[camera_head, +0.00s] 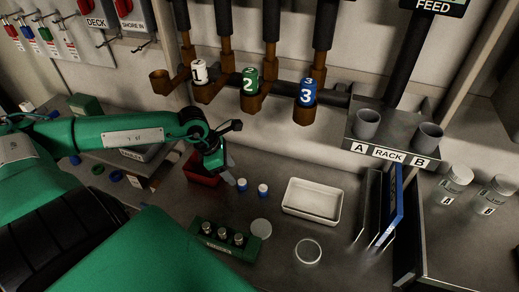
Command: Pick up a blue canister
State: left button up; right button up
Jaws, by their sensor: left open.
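A blue canister (307,93) marked 3 sits upright in a brown holder on the back wall, right of the green canister (249,80) marked 2 and the white canister (199,72) marked 1. My left gripper (231,153) is open at the end of the green arm from the left. It appears empty, over the bench near a red bin (203,170), to the left of and lower in the picture than the blue canister. My right gripper is not in view.
A rack (392,148) with cups A and B stands right of the canisters. A white tray (312,201), blue-and-white vials (263,190), a green vial block (224,241) and upright panels (390,207) occupy the bench. Brown pipes hang above the canisters.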

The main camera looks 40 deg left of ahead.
aim_at(240, 182)
pick_arm(q)
jog(key=shift+w+d+f, duration=0.1)
jog(key=shift+w+f, duration=0.15)
jog(key=shift+f, duration=0.1)
jog(key=shift+w+d+f, duration=0.15)
jog(key=shift+w+f, duration=0.1)
jog(key=shift+f, duration=0.3)
jog(key=shift+w+d+f+p, duration=0.1)
jog(key=shift+w+f+p, duration=0.05)
jog(key=shift+f+p, duration=0.3)
jog(key=x, duration=0.3)
jog(key=shift+a+p, duration=0.2)
jog(key=shift+p, duration=0.15)
jog(key=shift+w+d+f, duration=0.1)
jog(key=shift+d+f, duration=0.05)
jog(key=shift+f, duration=0.45)
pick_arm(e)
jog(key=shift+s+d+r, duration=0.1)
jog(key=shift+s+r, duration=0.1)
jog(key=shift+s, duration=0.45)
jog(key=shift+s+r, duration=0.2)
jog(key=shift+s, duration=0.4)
